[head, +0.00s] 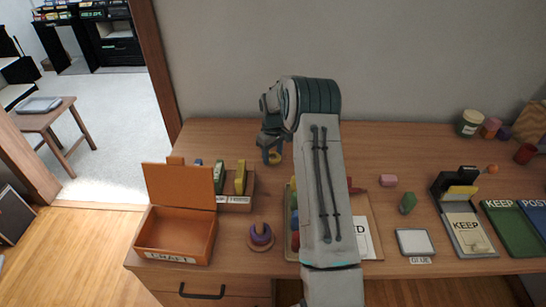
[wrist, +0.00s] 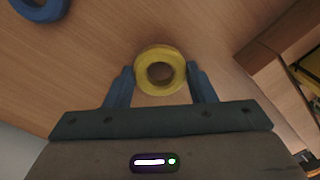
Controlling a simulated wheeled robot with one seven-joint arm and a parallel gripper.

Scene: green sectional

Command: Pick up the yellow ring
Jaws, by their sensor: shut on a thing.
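The yellow ring (wrist: 160,88) is between the two fingers of my gripper (wrist: 161,82) in the wrist view. The fingers press on its left and right sides, so my gripper is shut on it.
A blue ring (wrist: 40,8) lies on the desk at the wrist view's upper left. My arm hides part of a tray (head: 373,215).

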